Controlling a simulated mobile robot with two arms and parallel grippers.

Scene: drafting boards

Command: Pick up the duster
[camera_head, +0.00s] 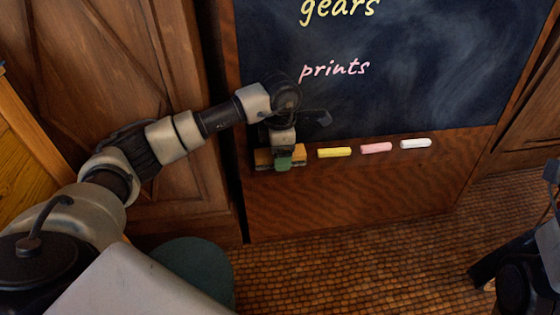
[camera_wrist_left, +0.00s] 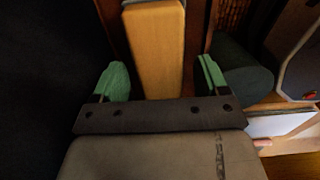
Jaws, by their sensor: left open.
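The duster (camera_head: 263,158), a wooden block, sits at the left end of the ledge under the chalkboard. My left gripper (camera_head: 283,163) is over its middle and hides part of it. In the left wrist view the duster (camera_wrist_left: 156,45) lies between the two green fingertips of my open left gripper (camera_wrist_left: 161,78). There is a visible gap on each side, so the fingers do not press on it. My right gripper is not in view; only dark parts of my right arm show at the right edge of the head view.
A yellow chalk (camera_head: 334,152), a pink chalk (camera_head: 376,147) and a white chalk (camera_head: 415,143) lie right of the duster on the ledge. The chalkboard (camera_head: 430,70) rises behind. A dark green round thing (camera_head: 195,265) stands on the floor below left.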

